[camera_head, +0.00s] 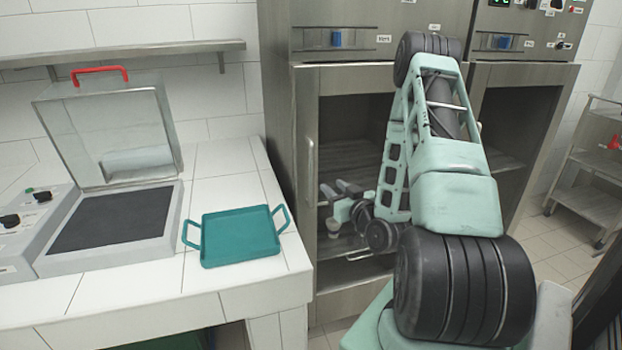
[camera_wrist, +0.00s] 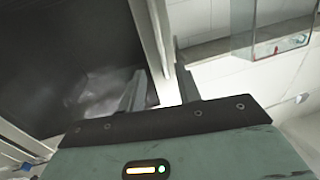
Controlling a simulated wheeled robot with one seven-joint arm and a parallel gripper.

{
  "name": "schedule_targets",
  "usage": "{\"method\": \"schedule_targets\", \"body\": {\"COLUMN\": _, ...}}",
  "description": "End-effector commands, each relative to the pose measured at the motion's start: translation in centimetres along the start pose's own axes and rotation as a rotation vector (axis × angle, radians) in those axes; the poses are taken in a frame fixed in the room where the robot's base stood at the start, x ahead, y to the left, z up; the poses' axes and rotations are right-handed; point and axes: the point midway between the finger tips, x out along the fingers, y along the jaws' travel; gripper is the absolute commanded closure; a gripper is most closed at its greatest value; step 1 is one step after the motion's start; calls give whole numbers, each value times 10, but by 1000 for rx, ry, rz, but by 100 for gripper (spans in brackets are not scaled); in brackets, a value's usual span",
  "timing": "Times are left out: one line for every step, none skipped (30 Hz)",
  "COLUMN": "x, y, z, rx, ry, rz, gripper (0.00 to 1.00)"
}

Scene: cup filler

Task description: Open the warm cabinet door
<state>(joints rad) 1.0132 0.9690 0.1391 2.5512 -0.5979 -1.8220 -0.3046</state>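A tall steel cabinet (camera_head: 278,140) has two dark-windowed doors side by side; its small labels are too small to read. The left door (camera_head: 305,255) looks shut and has a slim vertical handle (camera_head: 310,165) near its left edge. My gripper (camera_head: 330,190) is in front of this door, beside the handle on its right, partly hidden by my arm. In the wrist view my gripper (camera_wrist: 160,88) has its two fingers apart, with a pale upright bar (camera_wrist: 152,45) of the door side showing between and beyond them. I cannot tell whether the fingers touch it.
A white tiled counter (camera_head: 235,185) stands left of the cabinet. It bears a teal tray (camera_head: 240,236) and a press with a raised lid (camera_head: 118,125) and red handle. A wall shelf (camera_head: 120,52) hangs above. A metal cart (camera_head: 588,190) stands at the far right.

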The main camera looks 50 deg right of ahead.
Motion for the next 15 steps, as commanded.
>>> {"method": "schedule_targets", "body": {"x": 4, "y": 0, "z": 6, "rx": -4, "ry": 4, "rz": -1, "gripper": 66}}
{"method": "schedule_targets", "body": {"x": 6, "y": 0, "z": 6, "rx": -3, "ry": 4, "rz": 0, "gripper": 66}}
{"method": "schedule_targets", "body": {"x": 9, "y": 0, "z": 6, "rx": -3, "ry": 4, "rz": -1, "gripper": 66}}
{"method": "schedule_targets", "body": {"x": 11, "y": 0, "z": 5, "rx": -2, "ry": 4, "rz": -1, "gripper": 66}}
{"method": "schedule_targets", "body": {"x": 13, "y": 0, "z": 5, "rx": -3, "ry": 4, "rz": 0, "gripper": 66}}
{"method": "schedule_targets", "body": {"x": 15, "y": -1, "z": 5, "rx": -3, "ry": 4, "rz": 0, "gripper": 66}}
{"method": "schedule_targets", "body": {"x": 17, "y": -1, "z": 5, "rx": -1, "ry": 3, "rz": 0, "gripper": 66}}
{"method": "schedule_targets", "body": {"x": 23, "y": -1, "z": 5, "rx": -3, "ry": 5, "rz": -1, "gripper": 66}}
{"method": "schedule_targets", "body": {"x": 29, "y": -1, "z": 6, "rx": -4, "ry": 4, "rz": -1, "gripper": 66}}
{"method": "schedule_targets", "body": {"x": 33, "y": -1, "z": 5, "rx": -4, "ry": 5, "rz": -1, "gripper": 66}}
{"method": "schedule_targets", "body": {"x": 38, "y": -1, "z": 5, "rx": -3, "ry": 5, "rz": -2, "gripper": 66}}
{"method": "schedule_targets", "body": {"x": 44, "y": -1, "z": 5, "rx": -3, "ry": 5, "rz": 0, "gripper": 66}}
{"method": "schedule_targets", "body": {"x": 48, "y": -1, "z": 4, "rx": -3, "ry": 5, "rz": 0, "gripper": 66}}
{"method": "schedule_targets", "body": {"x": 55, "y": -1, "z": -2, "rx": 1, "ry": 2, "rz": -2, "gripper": 66}}
{"method": "schedule_targets", "body": {"x": 64, "y": -1, "z": -4, "rx": 1, "ry": 1, "rz": -1, "gripper": 66}}
